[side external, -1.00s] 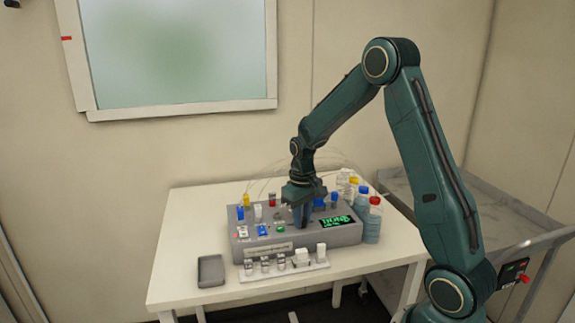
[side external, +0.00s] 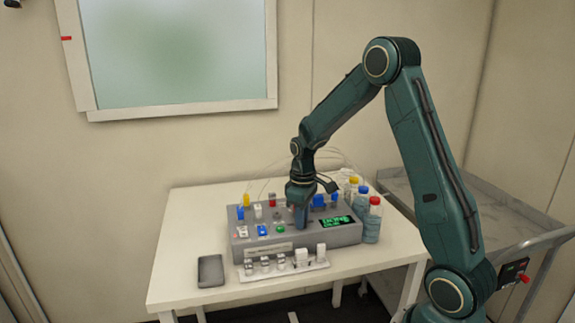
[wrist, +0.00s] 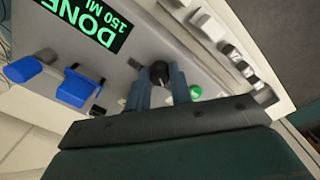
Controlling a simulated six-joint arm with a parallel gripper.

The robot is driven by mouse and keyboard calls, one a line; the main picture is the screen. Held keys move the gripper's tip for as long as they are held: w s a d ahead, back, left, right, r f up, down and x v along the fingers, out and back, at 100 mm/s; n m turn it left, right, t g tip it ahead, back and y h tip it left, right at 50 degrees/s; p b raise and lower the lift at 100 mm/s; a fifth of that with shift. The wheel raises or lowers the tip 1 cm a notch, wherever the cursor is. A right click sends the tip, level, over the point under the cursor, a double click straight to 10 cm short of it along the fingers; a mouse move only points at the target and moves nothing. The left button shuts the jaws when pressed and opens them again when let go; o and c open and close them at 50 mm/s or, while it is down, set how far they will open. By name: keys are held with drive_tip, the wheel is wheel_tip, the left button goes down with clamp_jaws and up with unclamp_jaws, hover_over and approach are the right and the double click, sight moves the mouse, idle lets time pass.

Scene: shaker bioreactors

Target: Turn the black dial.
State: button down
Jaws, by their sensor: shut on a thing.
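The black dial (wrist: 159,71) sits on the sloped face of the grey bioreactor console (side external: 240,247). In the wrist view my gripper (wrist: 160,82) has its two fingers on either side of the dial, shut on it. In the side external view my gripper (side external: 300,222) points down at the console front, and it hides the dial there. The green display (wrist: 88,22) reads "DONE 150 ML" in the wrist view. A green button (wrist: 195,92) is beside the fingers.
Blue parts (wrist: 76,87) sit on the console near the display. Bottles with coloured caps (side external: 372,222) stand at its right. A rack of small vials (side external: 283,267) lies in front, with a grey tray (side external: 210,271) at the left.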

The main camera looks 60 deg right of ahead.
drive_tip(key=shift+r, duration=0.1)
drive_tip(key=c, duration=1.3)
unclamp_jaws()
drive_tip(key=shift+o, duration=0.2)
wheel_tip(320, 180, up, 14)
drive_tip(key=shift+a, duration=0.1)
